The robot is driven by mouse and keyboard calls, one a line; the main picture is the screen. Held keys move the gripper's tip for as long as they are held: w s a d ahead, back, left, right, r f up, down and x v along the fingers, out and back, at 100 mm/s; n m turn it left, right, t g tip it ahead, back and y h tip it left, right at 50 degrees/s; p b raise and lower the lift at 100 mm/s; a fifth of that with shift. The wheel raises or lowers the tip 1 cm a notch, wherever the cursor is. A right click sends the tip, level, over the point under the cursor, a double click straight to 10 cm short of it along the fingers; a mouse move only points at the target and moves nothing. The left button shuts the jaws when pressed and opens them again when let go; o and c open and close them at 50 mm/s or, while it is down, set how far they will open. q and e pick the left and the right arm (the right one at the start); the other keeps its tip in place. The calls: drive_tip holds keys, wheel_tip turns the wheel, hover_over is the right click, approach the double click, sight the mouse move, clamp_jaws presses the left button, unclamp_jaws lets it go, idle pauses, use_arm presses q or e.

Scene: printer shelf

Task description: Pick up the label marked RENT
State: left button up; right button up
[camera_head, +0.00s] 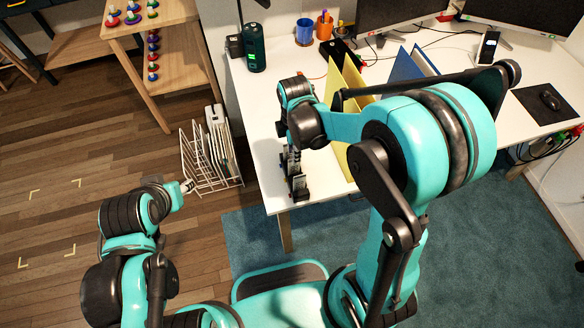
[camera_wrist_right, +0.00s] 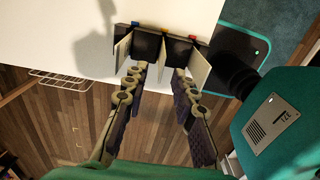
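In the right wrist view, a dark holder (camera_wrist_right: 148,46) with blue, red and yellow tabs stands near the white table's edge. Thin pale cards, a left one (camera_wrist_right: 122,48) and a right one (camera_wrist_right: 201,68), stand at its sides. No writing is readable, so I cannot tell which label is marked RENT. My right gripper (camera_wrist_right: 160,74) is open, its fingertips apart and close to the holder, with nothing visible between them. In the head view the right gripper (camera_head: 291,160) points down over the table's left end. My left gripper (camera_head: 186,187) is low at the left, away from the table; its fingers are unclear.
The white desk (camera_head: 262,100) holds yellow folders (camera_head: 337,90), a blue folder (camera_head: 405,66), cups, a dark green bottle (camera_head: 254,48) and monitors. A white wire rack (camera_head: 197,160) stands on the floor left of the desk. The wooden floor at left is mostly clear.

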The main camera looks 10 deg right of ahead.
sight(294, 169)
wheel_tip(294, 169, down, 5)
drive_tip(key=shift+s+f+b, duration=0.1)
drive_tip(key=shift+b, duration=1)
clamp_jaws()
